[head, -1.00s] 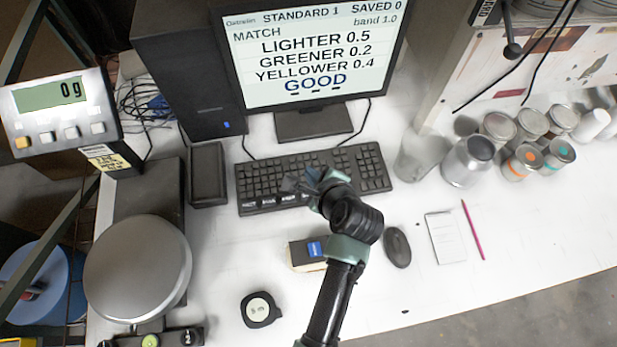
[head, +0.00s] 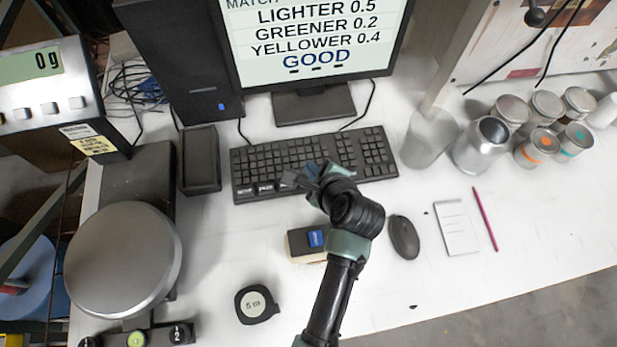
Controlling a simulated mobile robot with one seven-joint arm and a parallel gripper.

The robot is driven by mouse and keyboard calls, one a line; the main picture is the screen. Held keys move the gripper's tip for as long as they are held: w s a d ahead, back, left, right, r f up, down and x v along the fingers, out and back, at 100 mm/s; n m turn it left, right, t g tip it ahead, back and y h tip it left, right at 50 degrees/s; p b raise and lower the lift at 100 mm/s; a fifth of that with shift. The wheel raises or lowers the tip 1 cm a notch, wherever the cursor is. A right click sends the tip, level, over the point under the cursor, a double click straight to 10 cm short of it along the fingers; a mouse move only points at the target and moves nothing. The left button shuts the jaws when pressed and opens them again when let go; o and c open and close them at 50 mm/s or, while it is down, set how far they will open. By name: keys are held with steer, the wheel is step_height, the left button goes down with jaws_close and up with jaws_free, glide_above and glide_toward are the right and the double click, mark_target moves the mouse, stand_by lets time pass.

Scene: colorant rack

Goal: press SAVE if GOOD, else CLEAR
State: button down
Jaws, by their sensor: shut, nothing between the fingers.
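The monitor (head: 310,40) reads LIGHTER 0.5, GREENER 0.2, YELLOWER 0.4, and below them GOOD in blue. The black keyboard (head: 330,152) lies in front of it. Wide keys with pale labels (head: 264,188) sit along its front left edge; the labels are too small to read surely. My gripper (head: 290,180) is shut and empty, its tips over the keyboard's front edge just right of the visible labelled keys. It hides part of that row, and I cannot tell whether the tips touch a key.
A block with a blue label (head: 308,240) lies below the keyboard, close to my arm. A mouse (head: 404,237), notepad (head: 456,228) and pink pencil (head: 485,218) lie to the right. A scale (head: 122,262) and tape measure (head: 256,305) are left. Several cans (head: 480,145) stand at right.

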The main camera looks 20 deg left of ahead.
steer(key=shift+f+b, duration=0.8)
steer(key=shift+f, duration=1.05)
steer(key=shift+f, duration=0.1)
stand_by(0.5)
steer(key=shift+f, duration=0.3)
steer(key=shift+f, duration=0.35)
stand_by(0.5)
stand_by(0.3)
steer(key=shift+r+p, duration=0.8)
steer(key=shift+p, duration=0.1)
step_height(320, 180, up, 5)
steer(key=p, duration=0.5)
